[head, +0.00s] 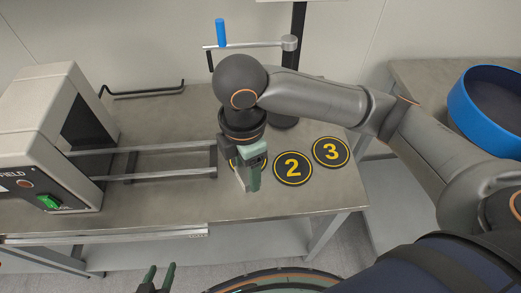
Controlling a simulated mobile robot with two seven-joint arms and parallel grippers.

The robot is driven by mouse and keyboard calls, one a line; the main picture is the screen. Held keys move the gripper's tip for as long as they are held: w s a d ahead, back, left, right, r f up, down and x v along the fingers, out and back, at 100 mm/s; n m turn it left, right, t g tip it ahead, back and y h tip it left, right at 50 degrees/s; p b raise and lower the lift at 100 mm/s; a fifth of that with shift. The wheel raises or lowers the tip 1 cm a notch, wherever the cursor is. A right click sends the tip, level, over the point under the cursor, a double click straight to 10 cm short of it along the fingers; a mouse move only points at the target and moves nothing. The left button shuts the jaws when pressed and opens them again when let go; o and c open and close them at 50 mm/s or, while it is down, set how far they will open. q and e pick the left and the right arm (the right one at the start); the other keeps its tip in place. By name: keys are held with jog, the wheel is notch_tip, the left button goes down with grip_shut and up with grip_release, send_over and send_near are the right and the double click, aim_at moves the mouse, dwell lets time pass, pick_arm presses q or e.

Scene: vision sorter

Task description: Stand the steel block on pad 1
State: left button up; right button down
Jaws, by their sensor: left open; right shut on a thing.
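My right gripper (247,178) points down over the table and is shut on the steel block (240,177), of which only a narrow grey part shows between the fingers. I cannot tell whether the block touches the pad or the table. My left gripper (162,269) is open and empty at the bottom edge, in front of the table.
Pad 2 (292,168) and pad 3 (331,152) lie clear to the right. A grey machine (50,130) with two rails (150,148) stands at the left. A stand holds a crank with a blue handle (221,33) behind my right arm. A blue round bin (480,120) is at far right.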

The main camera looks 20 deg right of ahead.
jog(key=w+d+f, duration=0.1)
jog(key=w+f, duration=0.1)
jog(key=w, duration=0.2)
jog(key=w+d+f, duration=0.1)
jog(key=w+f, duration=0.2)
jog(key=w, duration=0.1)
jog(key=w+d+f+b, duration=0.1)
jog(key=w+f, duration=0.2)
jog(key=w, duration=0.1)
jog(key=shift+d+f, duration=0.25)
jog(key=shift+d, duration=0.1)
jog(key=shift+w+d+f, duration=0.2)
jog(key=shift+w+f, duration=0.25)
jog(key=shift+f, duration=1.7)
jog(key=shift+f, duration=0.1)
jog(key=shift+c, duration=0.6)
grip_release()
jog(key=shift+f, duration=0.1)
notch_tip(320, 180, up, 12)
jog(key=shift+r, duration=0.2)
